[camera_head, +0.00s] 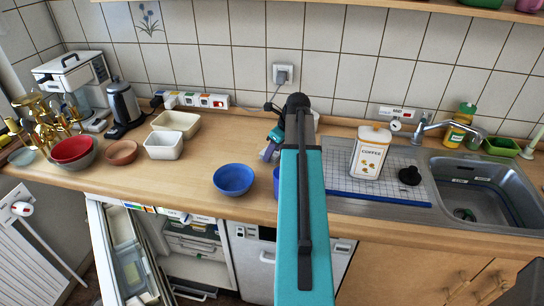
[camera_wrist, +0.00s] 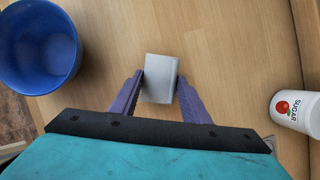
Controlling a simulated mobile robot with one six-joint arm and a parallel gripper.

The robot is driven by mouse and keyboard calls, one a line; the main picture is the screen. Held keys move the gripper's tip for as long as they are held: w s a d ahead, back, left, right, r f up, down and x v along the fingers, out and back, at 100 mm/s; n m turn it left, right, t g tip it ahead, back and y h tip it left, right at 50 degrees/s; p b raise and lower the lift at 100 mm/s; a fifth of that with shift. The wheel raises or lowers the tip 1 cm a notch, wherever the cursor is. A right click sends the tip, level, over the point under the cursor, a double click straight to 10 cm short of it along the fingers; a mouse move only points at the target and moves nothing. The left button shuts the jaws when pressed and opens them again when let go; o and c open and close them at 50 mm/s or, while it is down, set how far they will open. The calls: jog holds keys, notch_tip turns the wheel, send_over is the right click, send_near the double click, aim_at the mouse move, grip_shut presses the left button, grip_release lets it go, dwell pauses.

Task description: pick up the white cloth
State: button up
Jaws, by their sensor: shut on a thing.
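The white cloth (camera_wrist: 160,78) shows in the wrist view as a small pale grey-white folded block over the wooden counter. My gripper (camera_wrist: 160,88) has its two purple fingers on the cloth's left and right sides and is shut on it. I cannot tell whether the cloth still touches the counter. In the head view my gripper (camera_head: 268,152) shows only in part, low over the counter behind my teal arm. The cloth is hidden there.
In the head view a blue bowl (camera_head: 233,180), a coffee canister (camera_head: 370,152) and a sink (camera_head: 485,190) are nearby. The fridge (camera_head: 190,245) below is open.

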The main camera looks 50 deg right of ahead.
jog(key=shift+r+b, duration=0.85)
jog(key=shift+r, duration=3.25)
jog(key=o, duration=0.6)
jog(key=shift+c, duration=0.2)
jog(key=c, duration=0.4)
